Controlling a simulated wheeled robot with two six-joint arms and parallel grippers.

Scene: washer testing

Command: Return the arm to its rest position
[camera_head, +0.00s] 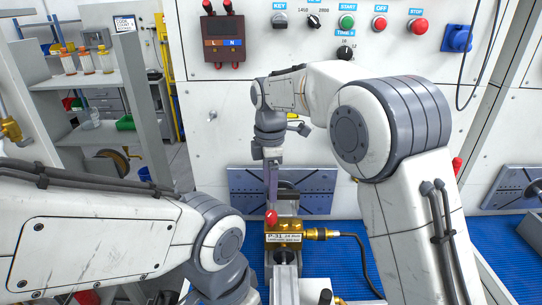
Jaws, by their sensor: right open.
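My right arm (365,120) reaches in from the right and bends down at the wrist over the middle of the bench. My right gripper (272,188) points down, open, just above the red knob (271,217) of a brass pump block labelled P-31 (284,238). Whether the fingers touch the knob cannot be told. My left arm (110,235) comes in from the left, with its wrist bending down at the bottom edge. The left gripper itself is out of view.
A white control panel (215,115) with buttons and a key switch stands behind. A black hose (358,255) runs from the brass fitting over the blue mat (345,235). A grey slotted plate (245,190) stands behind the block. Shelves with bottles (86,62) are at left.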

